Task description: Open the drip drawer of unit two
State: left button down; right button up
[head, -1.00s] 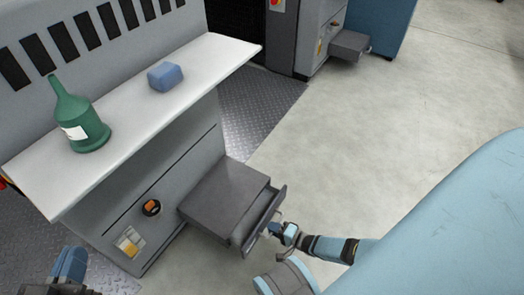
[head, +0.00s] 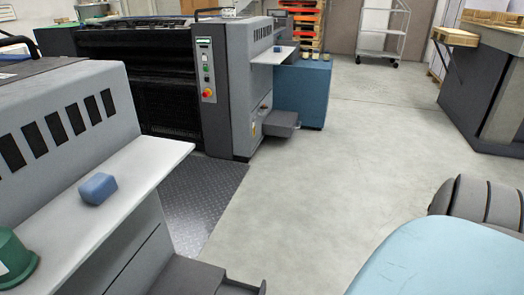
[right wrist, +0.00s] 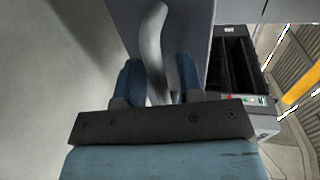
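The near grey ink unit (head: 60,125) fills the left of the head view. Its dark drip drawer (head: 190,278) juts out at the bottom edge, mostly cut off. A farther grey unit (head: 235,75) also has a dark drawer-like box (head: 281,122) jutting out low on its side. I see no unit numbers. In the right wrist view my right gripper (right wrist: 158,80) has its two blue fingers apart on either side of a curved grey handle (right wrist: 152,40). A gap shows between the handle and the right finger. My left gripper is out of view.
A blue cabinet (head: 305,92) stands beside the far unit. Pale floor in the middle is clear. A dark bench (head: 485,90) stands at right.

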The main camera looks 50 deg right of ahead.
pick_arm(q)
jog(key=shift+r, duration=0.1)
jog(key=p, duration=0.1)
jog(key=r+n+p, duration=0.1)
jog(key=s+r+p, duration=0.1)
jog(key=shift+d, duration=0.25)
pick_arm(e)
jog(key=v, duration=1.3)
jog(key=shift+s+d, duration=0.2)
jog(key=shift+s, duration=0.15)
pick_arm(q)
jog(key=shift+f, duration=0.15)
